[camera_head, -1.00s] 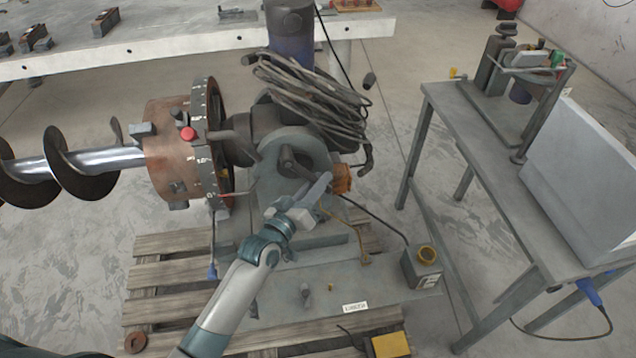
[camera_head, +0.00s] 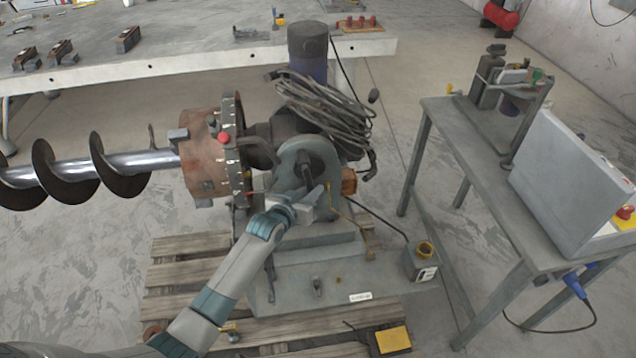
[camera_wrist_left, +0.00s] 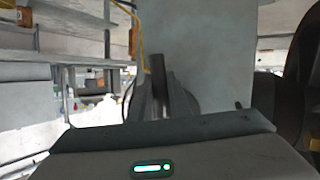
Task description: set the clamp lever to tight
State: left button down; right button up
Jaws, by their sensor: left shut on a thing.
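The clamp lever (camera_head: 307,168) is a dark bar on the round face of the grey positioner housing (camera_head: 290,180). It points roughly downward in the head view. My left gripper (camera_head: 318,198) is at the lower end of the lever, partly hiding it. In the left wrist view a dark upright bar, which looks like the lever (camera_wrist_left: 157,68), stands between the fingers of my left gripper (camera_wrist_left: 158,100). The gripper is shut on it. Any tight or loose marking is too small to read. My right gripper is not in view.
A large auger (camera_head: 95,170) sticks out left from the copper-coloured chuck (camera_head: 203,168). Cables (camera_head: 325,110) hang coiled above the housing. The machine stands on a wooden pallet (camera_head: 185,272). A side table (camera_head: 470,135) with a grey control box (camera_head: 560,180) is at right.

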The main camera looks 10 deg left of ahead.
pick_arm(q)
jog(key=shift+s+a+r+m+g+y+p, duration=0.1)
jog(key=shift+s+a+m+g+y+p, duration=0.1)
jog(key=shift+a+p, duration=0.15)
jog(key=shift+s+a+r+m+g+y+p, duration=0.1)
jog(key=shift+a+m+g+p, duration=0.15)
jog(key=shift+p, duration=0.2)
jog(key=shift+s+a+f+y+p, duration=0.1)
jog(key=shift+a+f+y+p, duration=0.2)
jog(key=shift+a+p, duration=0.15)
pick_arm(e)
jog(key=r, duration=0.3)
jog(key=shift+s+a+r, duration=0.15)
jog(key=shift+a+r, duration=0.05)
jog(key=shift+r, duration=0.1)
pick_arm(q)
jog(key=c, duration=1.9)
grip_release()
jog(key=shift+c, duration=0.2)
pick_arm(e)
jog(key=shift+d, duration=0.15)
pick_arm(q)
jog(key=shift+s, duration=0.1)
